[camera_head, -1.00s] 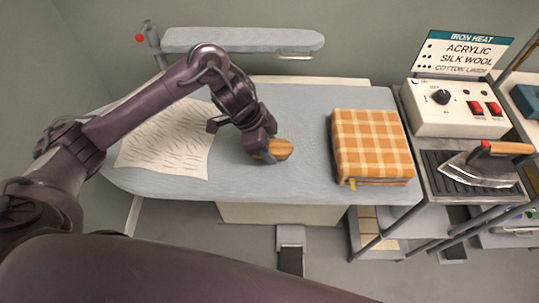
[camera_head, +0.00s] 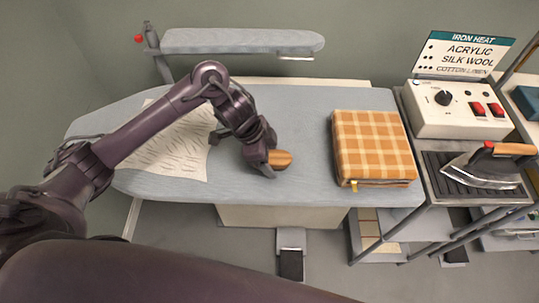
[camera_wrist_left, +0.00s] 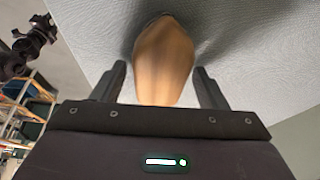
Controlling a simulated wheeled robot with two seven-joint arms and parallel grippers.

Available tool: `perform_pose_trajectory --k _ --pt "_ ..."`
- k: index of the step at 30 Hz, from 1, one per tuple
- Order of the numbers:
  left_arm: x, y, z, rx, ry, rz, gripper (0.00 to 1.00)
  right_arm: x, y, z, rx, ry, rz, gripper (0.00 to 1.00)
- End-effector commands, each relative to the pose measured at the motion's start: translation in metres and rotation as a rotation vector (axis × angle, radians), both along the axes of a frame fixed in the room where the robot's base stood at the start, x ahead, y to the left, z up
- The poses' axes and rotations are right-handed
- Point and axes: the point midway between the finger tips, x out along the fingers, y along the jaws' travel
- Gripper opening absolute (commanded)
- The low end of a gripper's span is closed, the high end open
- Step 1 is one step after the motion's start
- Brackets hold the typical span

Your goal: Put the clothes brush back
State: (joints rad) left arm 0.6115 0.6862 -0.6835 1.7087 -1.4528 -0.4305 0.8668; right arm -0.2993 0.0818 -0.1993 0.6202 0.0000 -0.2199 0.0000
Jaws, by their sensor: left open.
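The clothes brush (camera_head: 281,159) shows as a rounded wooden body lying on the grey-blue ironing board (camera_head: 240,186). In the left wrist view the brush (camera_wrist_left: 164,62) sits between the two dark fingers, with a gap on each side. My left gripper (camera_head: 268,167) is low over the board at the brush. It is open in the left wrist view (camera_wrist_left: 160,85), its fingers beside the brush and not closed on it. The brush's underside is hidden. My right gripper is not in view.
A checked orange cloth stack (camera_head: 372,145) lies right of the brush. A wrinkled white cloth (camera_head: 170,150) lies under my left arm. A control box (camera_head: 455,105) and an iron (camera_head: 492,165) on a dark rest stand at the right. A small sleeve board (camera_head: 240,40) is behind.

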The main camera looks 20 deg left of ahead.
Motion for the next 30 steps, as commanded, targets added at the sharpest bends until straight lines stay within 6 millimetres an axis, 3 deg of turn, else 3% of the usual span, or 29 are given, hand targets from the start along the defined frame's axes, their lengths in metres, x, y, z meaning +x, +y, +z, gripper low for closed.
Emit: perform_pose_trajectory --k 8,21,30 --pt "0.0 0.003 0.011 0.002 -0.004 0.0 0.67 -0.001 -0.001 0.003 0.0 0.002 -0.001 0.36" --pt "-0.009 0.036 0.092 0.004 -0.006 0.0 0.67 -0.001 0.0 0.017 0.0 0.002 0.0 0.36" --pt "-0.013 0.045 0.114 0.001 0.0 0.001 0.67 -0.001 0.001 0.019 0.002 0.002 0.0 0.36"
